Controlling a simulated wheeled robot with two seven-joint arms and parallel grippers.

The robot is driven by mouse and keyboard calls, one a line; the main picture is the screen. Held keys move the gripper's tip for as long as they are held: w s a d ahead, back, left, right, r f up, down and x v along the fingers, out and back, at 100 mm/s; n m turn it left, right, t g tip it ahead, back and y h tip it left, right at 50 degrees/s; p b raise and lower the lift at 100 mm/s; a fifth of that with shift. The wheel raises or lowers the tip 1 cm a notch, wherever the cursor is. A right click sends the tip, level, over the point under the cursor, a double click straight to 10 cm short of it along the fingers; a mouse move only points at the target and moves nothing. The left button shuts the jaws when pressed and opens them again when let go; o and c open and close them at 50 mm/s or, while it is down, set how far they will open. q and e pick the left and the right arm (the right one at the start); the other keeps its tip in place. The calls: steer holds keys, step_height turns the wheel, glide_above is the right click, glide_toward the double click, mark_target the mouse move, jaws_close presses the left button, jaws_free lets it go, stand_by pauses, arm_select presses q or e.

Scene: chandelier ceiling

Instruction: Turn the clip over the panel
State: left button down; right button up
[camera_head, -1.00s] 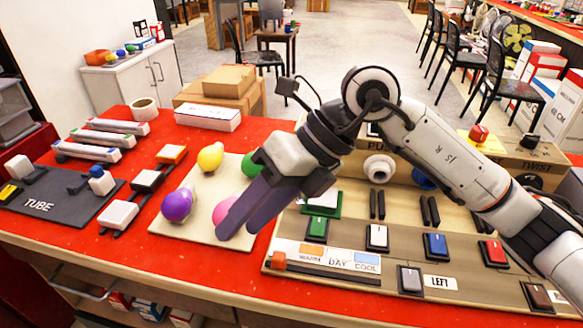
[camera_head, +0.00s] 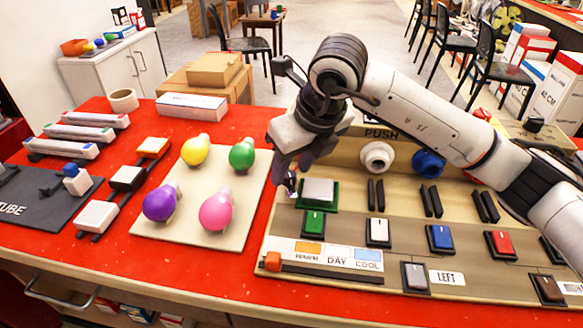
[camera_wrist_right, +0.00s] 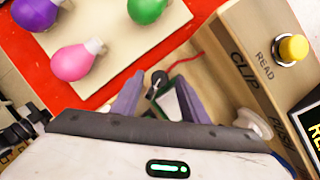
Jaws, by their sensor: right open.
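The panel (camera_head: 319,190) is a pale square plate in a green frame at the left of the sloping console, partly behind my right gripper's fingers in the wrist view. A small dark clip (camera_head: 291,183) is at its left edge; in the right wrist view the clip (camera_wrist_right: 158,79) has a dark round end and a red wire near it. My right gripper (camera_head: 296,168) points down just above the panel's left side. In the wrist view its fingers (camera_wrist_right: 157,98) are apart, with the clip between and just beyond them. I cannot tell whether they touch it. My left gripper is not in view.
A beige board (camera_head: 205,240) with several coloured bulbs lies left of the gripper. The console (camera_head: 350,238) carries rocker switches, dark bars and round knobs close by on the right. A yellow button (camera_wrist_right: 293,48) shows beside the CLIP label. Red tabletop runs between board and console.

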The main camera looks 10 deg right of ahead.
steer(key=shift+w+a+f, duration=0.1)
steer(key=shift+w+f, duration=0.1)
steer(key=shift+f, duration=0.2)
jaws_close()
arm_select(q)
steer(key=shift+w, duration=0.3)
